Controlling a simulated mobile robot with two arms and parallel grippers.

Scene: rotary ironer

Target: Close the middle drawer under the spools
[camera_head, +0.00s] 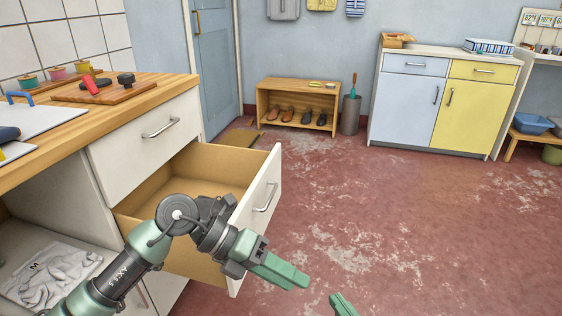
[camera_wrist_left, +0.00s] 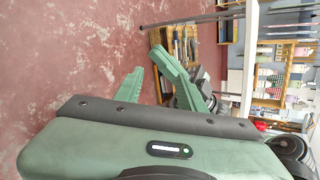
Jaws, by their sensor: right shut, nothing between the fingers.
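The middle drawer (camera_head: 259,221), with a white front, bar handle and wooden inside, stands pulled out from the counter under the spools. It looks empty where I can see in. My left arm crosses in front of its near side and hides part of it. My left gripper (camera_head: 283,270) is just right of the drawer front's lower part; I cannot tell whether it touches. In the left wrist view, a gap shows between its fingers (camera_wrist_left: 148,75), with nothing held. My right gripper (camera_head: 342,305) shows only its green tip at the bottom edge, shut and empty.
Above is a shut white drawer (camera_head: 147,140). Spools (camera_head: 57,74) and a wooden board (camera_head: 106,91) are on the counter. Cloth (camera_head: 50,275) lies on the open shelf below. The red floor right of the drawer is clear. A shoe rack (camera_head: 298,89) stands far behind.

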